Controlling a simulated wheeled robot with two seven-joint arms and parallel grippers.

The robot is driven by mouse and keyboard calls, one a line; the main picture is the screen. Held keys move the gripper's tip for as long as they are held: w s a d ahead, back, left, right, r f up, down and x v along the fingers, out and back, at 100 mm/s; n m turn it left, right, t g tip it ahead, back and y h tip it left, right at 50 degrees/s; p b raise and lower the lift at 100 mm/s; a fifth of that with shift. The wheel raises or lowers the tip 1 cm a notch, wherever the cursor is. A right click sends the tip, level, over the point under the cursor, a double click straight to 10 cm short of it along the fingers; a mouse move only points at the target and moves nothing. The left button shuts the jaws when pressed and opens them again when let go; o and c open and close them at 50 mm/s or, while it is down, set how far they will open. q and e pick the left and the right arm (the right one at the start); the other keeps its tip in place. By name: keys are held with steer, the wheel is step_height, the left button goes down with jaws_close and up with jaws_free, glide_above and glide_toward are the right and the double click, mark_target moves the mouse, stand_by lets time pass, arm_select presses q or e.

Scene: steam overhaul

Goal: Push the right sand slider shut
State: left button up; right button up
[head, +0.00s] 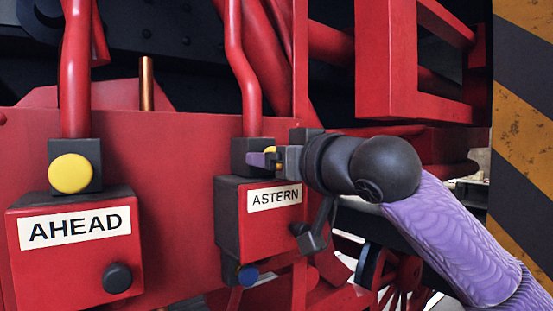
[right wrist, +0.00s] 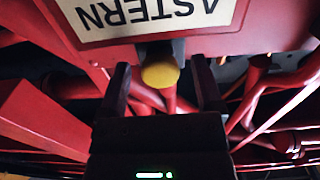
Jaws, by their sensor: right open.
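Two red boxes stand side by side in the head view, AHEAD (head: 75,265) on the left and ASTERN (head: 265,228) on the right. On top of the ASTERN box sits a dark block (head: 240,155) with a yellow knob (head: 271,150), which I take to be the right sand slider; how far it stands out is unclear. My right gripper (head: 268,158) comes from the right and partly hides this knob. In the right wrist view, the yellow knob (right wrist: 160,75) lies between the two spread fingers of my open gripper (right wrist: 162,85), with visible gaps on both sides. My left gripper is out of view.
The AHEAD box carries its own dark block with a yellow knob (head: 70,173) and a black knob (head: 118,278). A blue knob (head: 248,274) hangs below ASTERN. Red pipes (head: 243,65) rise above both blocks. A striped yellow-black post (head: 520,130) stands at far right.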

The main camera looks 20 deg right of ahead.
steer(key=b+v, duration=0.3)
steer(key=v, duration=0.6)
steer(key=shift+s+b, duration=0.25)
steer(key=shift+b, duration=0.15)
steer(key=shift+d, duration=0.1)
